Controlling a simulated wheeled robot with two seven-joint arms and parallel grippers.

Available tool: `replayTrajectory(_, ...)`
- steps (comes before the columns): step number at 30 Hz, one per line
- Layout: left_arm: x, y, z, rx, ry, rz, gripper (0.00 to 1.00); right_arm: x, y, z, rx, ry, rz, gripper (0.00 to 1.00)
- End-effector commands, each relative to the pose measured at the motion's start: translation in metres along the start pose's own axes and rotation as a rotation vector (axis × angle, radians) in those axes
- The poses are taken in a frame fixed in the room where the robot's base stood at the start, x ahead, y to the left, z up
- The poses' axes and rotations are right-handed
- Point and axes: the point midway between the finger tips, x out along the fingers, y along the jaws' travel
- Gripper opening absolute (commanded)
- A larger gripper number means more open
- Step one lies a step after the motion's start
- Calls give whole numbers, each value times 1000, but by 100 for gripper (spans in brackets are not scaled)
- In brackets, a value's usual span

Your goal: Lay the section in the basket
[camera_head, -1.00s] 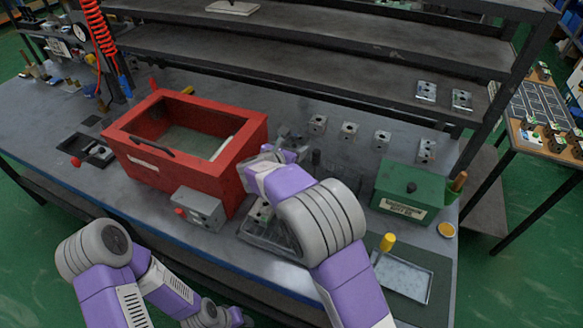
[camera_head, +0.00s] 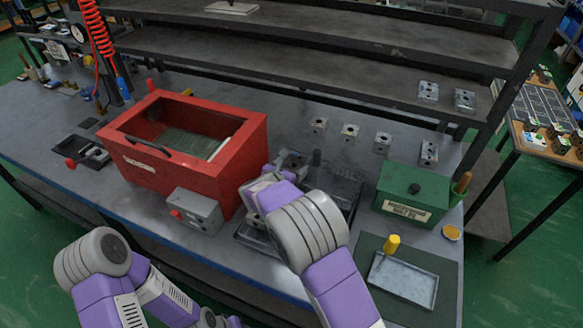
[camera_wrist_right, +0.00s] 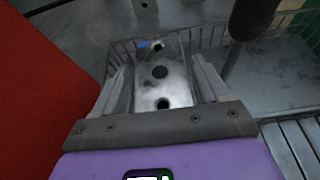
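The section, a grey metal block with dark holes (camera_wrist_right: 160,75), sits between the two fingers of my right gripper (camera_wrist_right: 162,82) in the wrist view. The fingers press along both its sides. In the head view my right gripper (camera_head: 275,172) is right of the red box, its fingers mostly hidden by my wrist. The wire basket (camera_head: 347,190) stands just right of it, partly behind my arm. In the wrist view its wire wall (camera_wrist_right: 208,38) shows behind and beside the section. I cannot tell how far the section is above the basket floor.
A red open-topped box (camera_head: 240,165) stands close left of my right gripper, with a grey switch box (camera_head: 195,210) in front. A green box (camera_head: 412,195) is at right, a shallow tray (camera_head: 405,280) before it. Several blocks (camera_head: 349,132) stand behind. Shelves overhang the back.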

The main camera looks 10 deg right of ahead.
Motion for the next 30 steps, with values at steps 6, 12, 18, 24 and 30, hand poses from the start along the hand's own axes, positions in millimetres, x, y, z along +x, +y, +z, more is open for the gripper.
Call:
replayTrajectory(6, 0, 0, 0, 0, 0, 0, 43, 0, 0, 0, 0, 0, 0, 91)
replayTrajectory(12, -2, 1, 0, 0, 0, 0, 43, -1, 0, 2, 1, 0, 0, 91)
replayTrajectory(18, -9, 3, 0, 0, 0, 0, 43, -26, 1, 5, -1, 0, 4, 91)
replayTrajectory(24, -19, 7, 1, 0, 0, 0, 43, -71, 1, 6, -1, 0, 5, 91)
replayTrajectory(30, -26, 10, 1, 0, 0, 0, 43, -106, 1, 5, 0, 0, 3, 91)
